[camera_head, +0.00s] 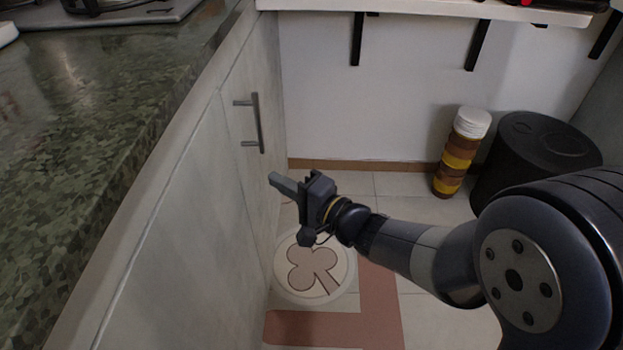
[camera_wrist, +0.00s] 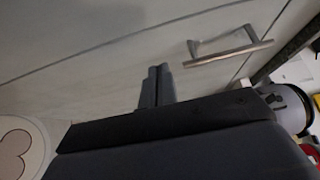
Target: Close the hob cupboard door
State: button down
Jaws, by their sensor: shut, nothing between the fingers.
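The hob cupboard door (camera_head: 243,130) is a pale grey panel under the counter, with a metal bar handle (camera_head: 259,122). It looks flush or nearly flush with the panel beside it; I cannot tell whether a small gap is left. My gripper (camera_head: 273,179) is shut and empty, below the handle and pointing left at the door face. In the wrist view my fingertips (camera_wrist: 156,72) are together, close to the pale door face (camera_wrist: 110,85), left of the handle (camera_wrist: 228,47). I cannot tell whether they touch the door.
A dark green speckled counter (camera_head: 90,110) runs along the left. A round floor mat (camera_head: 341,262) lies below my gripper. A striped stack with a white top (camera_head: 460,150) and a black bin (camera_head: 535,150) stand at the back right. A shelf (camera_head: 430,8) crosses the back wall.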

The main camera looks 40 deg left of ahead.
jog(key=shift+s+a, duration=0.75)
jog(key=s+d+p, duration=0.1)
jog(key=s+d, duration=0.5)
jog(key=s, duration=0.1)
jog(key=shift+p, duration=0.35)
